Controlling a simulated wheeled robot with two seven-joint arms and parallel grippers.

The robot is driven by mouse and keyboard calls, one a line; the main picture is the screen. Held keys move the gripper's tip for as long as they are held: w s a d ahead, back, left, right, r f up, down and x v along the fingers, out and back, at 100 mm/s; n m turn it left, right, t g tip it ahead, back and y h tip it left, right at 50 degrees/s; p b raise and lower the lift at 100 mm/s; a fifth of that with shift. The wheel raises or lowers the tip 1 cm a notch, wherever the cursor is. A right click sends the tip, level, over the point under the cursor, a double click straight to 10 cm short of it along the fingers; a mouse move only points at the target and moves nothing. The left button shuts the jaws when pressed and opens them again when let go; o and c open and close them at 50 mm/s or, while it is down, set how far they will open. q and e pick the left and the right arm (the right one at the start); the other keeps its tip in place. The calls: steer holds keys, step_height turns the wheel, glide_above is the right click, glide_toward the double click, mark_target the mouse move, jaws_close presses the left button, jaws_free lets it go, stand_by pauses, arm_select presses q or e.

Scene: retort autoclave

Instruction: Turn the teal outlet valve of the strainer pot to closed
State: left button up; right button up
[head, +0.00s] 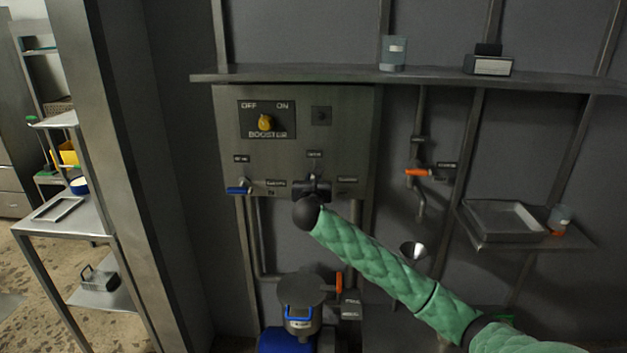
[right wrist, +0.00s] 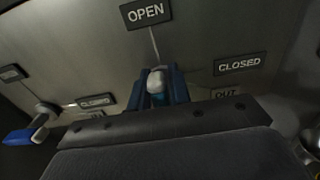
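The teal outlet valve (right wrist: 157,88) is on the metal panel below an OPEN sign (right wrist: 145,12); only its pale rounded top and a bit of blue-teal show. A CLOSED sign (right wrist: 239,65) is to its right, with a partly covered OUT sign (right wrist: 227,92) below. My right gripper (right wrist: 159,84) has a finger on each side of the valve handle, close against it, and appears shut on it. In the head view my right gripper (head: 312,186) covers the valve. Most of the handle is hidden. My left gripper is not in view.
A blue lever (head: 239,189) is left on the panel, below a yellow booster knob (head: 265,122). An orange-handled valve (head: 418,172) is on the wall pipe to the right. A lidded pot (head: 303,291) with an orange lever (head: 339,283) stands below. A shelf (head: 340,75) runs above.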

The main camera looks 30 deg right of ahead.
jaws_close()
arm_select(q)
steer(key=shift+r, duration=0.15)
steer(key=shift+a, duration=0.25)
arm_select(e)
steer(key=shift+s+d+f+m, duration=0.2)
steer(key=shift+d+f+m, duration=0.15)
steer(key=shift+m, duration=2.6)
steer(key=shift+s+d+f+m, duration=0.2)
steer(key=shift+f+m, duration=0.15)
steer(key=shift+m, duration=2.65)
steer(key=shift+s+d+f+m, duration=0.15)
steer(key=shift+d+f+m, duration=0.2)
steer(key=shift+m, duration=2.6)
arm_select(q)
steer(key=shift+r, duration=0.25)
